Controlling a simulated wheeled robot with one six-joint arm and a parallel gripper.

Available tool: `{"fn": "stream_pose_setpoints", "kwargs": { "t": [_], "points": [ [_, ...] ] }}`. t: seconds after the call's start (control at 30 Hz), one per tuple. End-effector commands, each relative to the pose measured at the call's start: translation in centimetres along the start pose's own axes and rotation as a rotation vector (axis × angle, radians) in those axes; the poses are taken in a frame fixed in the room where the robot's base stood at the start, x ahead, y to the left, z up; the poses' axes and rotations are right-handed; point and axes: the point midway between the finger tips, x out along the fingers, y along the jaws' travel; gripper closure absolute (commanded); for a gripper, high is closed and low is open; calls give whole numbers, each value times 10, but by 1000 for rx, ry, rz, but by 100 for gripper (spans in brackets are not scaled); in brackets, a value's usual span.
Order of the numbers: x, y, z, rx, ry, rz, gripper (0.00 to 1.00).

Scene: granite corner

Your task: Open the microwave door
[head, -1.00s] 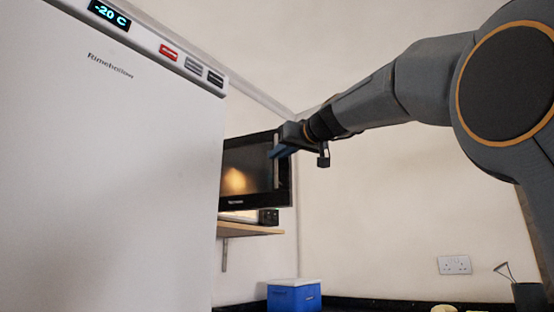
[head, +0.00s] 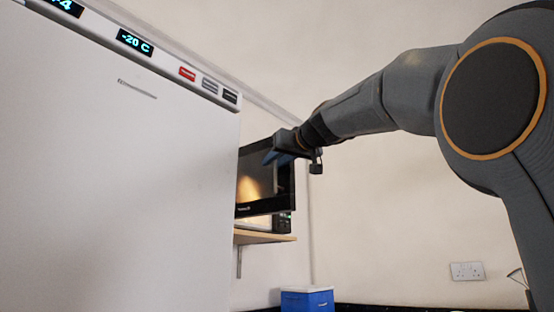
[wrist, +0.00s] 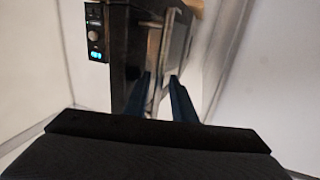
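The microwave (head: 284,223) stands on a wooden shelf, and its dark glass door (head: 256,185) is partly open, standing out from the body. My gripper (head: 277,158) is at the door's upper right side in the head view. The control panel (wrist: 95,35), with a knob and blue display, is left of the door edge. The finger tips are partly blurred.
A tall white fridge-freezer (head: 120,190) fills the left and hides part of the microwave. The shelf (head: 262,238) is below it. A wall socket (head: 467,271) is farther right; wall there is clear.

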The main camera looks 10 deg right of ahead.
Motion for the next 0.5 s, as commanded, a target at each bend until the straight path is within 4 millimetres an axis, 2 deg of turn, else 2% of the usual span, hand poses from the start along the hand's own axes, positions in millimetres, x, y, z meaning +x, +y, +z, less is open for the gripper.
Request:
{"fn": "stream_pose_setpoints", "kwargs": {
  "t": [0.33, 0.5],
  "points": [
    [-6, 3, -3, -4, 5, 7, 72],
    [-28, 3, -3, -5, 6, 8, 72]
  ]
}}
